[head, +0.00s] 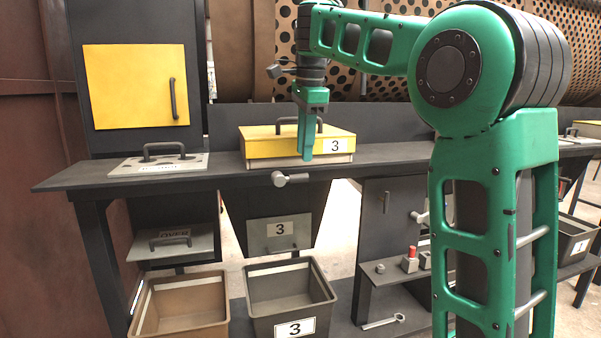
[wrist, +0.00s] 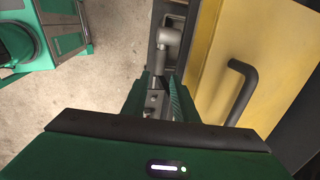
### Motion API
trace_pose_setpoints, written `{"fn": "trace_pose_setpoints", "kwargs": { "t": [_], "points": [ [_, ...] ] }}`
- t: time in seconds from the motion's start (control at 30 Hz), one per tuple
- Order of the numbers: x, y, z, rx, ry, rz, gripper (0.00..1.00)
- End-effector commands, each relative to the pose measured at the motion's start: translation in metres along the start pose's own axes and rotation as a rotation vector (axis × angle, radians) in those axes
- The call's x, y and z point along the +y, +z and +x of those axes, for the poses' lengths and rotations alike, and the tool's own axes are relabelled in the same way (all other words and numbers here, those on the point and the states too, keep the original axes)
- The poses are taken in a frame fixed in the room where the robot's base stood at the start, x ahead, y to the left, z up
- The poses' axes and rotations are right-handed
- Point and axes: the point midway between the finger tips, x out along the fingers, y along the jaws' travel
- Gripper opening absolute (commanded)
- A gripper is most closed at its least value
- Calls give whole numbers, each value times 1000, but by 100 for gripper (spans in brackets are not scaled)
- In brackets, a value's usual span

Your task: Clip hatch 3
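Hatch 3 (head: 270,145) is a yellow lid with a dark bar handle and a "3" label, lying flat and looking closed on the bench. Its yellow top (wrist: 205,45) and handle fill the right of the wrist view. A grey clip lever with a round knob (head: 290,179) sticks out at the bench's front edge below the hatch. It also shows in the wrist view (wrist: 168,39), ahead of my fingertips. My gripper (head: 307,157) points down at the hatch's front side. In the wrist view my gripper (wrist: 166,88) has its fingers apart, with grey parts seen between them; contact cannot be told.
A grey plate with a handle (head: 158,165) lies on the bench to the left. Below are a brown bin (head: 180,318), a grey bin marked 3 (head: 262,312) and a hanging "3" plate (head: 279,233). The perforated drum (head: 240,45) stands behind. A wrench (head: 383,322) lies low.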

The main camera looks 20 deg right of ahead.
Motion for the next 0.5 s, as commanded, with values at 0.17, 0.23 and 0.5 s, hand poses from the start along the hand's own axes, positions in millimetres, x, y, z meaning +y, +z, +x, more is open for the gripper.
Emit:
{"fn": "trace_pose_setpoints", "kwargs": {
  "t": [0.17,0.23,0.5],
  "points": [
    [1,-1,18,2,1,2,26],
    [1,-1,26,3,1,1,26],
    [0,0,57,2,0,0,26]
  ]
}}
